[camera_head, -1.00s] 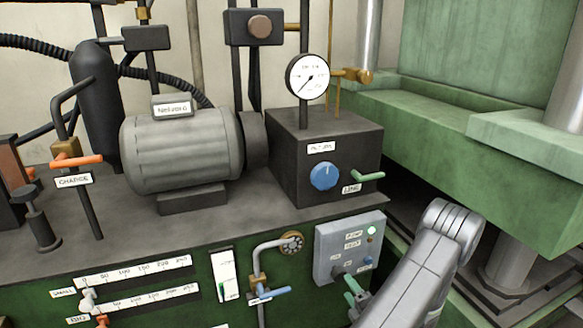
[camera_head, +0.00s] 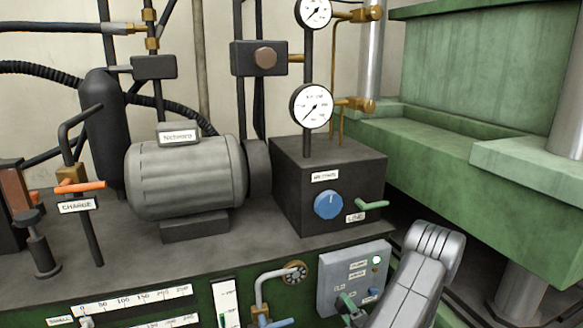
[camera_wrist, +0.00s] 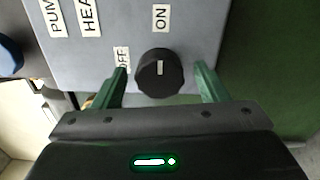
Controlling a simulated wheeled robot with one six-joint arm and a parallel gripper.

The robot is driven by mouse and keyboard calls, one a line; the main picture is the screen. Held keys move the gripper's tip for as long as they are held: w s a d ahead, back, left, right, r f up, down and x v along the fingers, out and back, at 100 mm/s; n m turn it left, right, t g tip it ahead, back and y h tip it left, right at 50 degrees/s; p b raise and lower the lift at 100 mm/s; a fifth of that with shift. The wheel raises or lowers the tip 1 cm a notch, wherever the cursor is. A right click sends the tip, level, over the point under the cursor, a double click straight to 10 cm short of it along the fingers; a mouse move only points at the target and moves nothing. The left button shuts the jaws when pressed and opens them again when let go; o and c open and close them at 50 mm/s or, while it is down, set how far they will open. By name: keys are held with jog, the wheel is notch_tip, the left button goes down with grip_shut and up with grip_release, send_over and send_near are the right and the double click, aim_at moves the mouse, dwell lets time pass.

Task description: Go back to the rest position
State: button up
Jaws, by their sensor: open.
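My gripper (camera_wrist: 162,66) is open, with one green finger on each side of a black rotary knob (camera_wrist: 158,82) on a grey control box. The knob sits between the fingers; a gap shows on both sides. The knob's white mark lines up with the ON label (camera_wrist: 161,18); the OFF label (camera_wrist: 122,60) is partly behind the left finger. In the head view my gripper (camera_head: 347,302) is at the control box (camera_head: 335,270), low in the picture, and its fingers are partly hidden by my arm.
A green lamp (camera_head: 377,260) is lit on the control box. A valve pipe (camera_head: 262,290) stands just left of it. A dark block with a blue dial (camera_head: 328,204) and green lever (camera_head: 372,205) is above. The green press (camera_head: 460,150) fills the right side.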

jog(key=v, duration=1.3)
jog(key=x, duration=1.4)
jog(key=shift+w+a, duration=0.1)
jog(key=shift+s+d+f+n+b, duration=0.1)
jog(key=shift+s+d+n+b, duration=0.1)
jog(key=shift+n+b, duration=0.45)
jog(key=n, duration=0.3)
jog(key=shift+n+b, duration=0.35)
jog(key=shift+b, duration=0.05)
jog(key=n+b, duration=0.1)
jog(key=n, duration=0.3)
jog(key=n+b, duration=0.2)
jog(key=n, duration=0.3)
jog(key=shift+a, duration=0.1)
jog(key=shift+n+b, duration=0.45)
jog(key=shift+n, duration=1.45)
